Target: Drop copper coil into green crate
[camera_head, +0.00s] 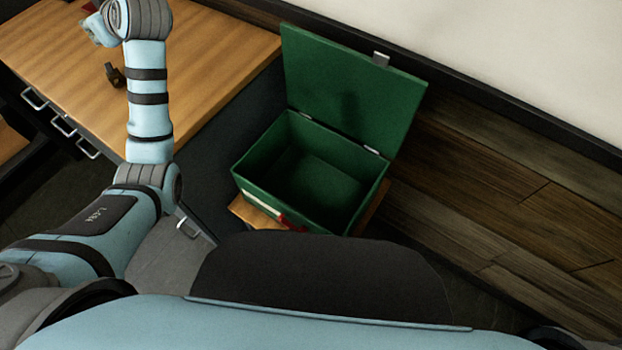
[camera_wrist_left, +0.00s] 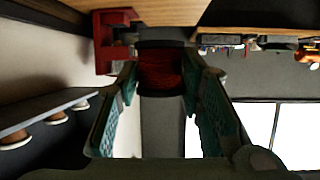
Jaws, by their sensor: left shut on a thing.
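The copper coil (camera_wrist_left: 160,70) is a dark reddish-brown wound spool with dark ends, seen in the left wrist view. My left gripper (camera_wrist_left: 161,78) is shut on it, with a teal finger on each side. In the head view my left arm reaches up over the wooden table, and the gripper and coil cannot be made out clearly near the top edge. The green crate (camera_head: 259,164) stands with its lid raised at the back, and its inside looks empty. The gripper is well to the left of the crate. My right gripper is not in view.
The wooden table (camera_head: 215,55) has a small dark object (camera_head: 114,75) on it and drawers (camera_head: 62,124) along its side. The crate's upright lid (camera_head: 350,85) stands near the wall. A red stand (camera_wrist_left: 103,45) and several tools (camera_wrist_left: 240,40) show in the wrist view.

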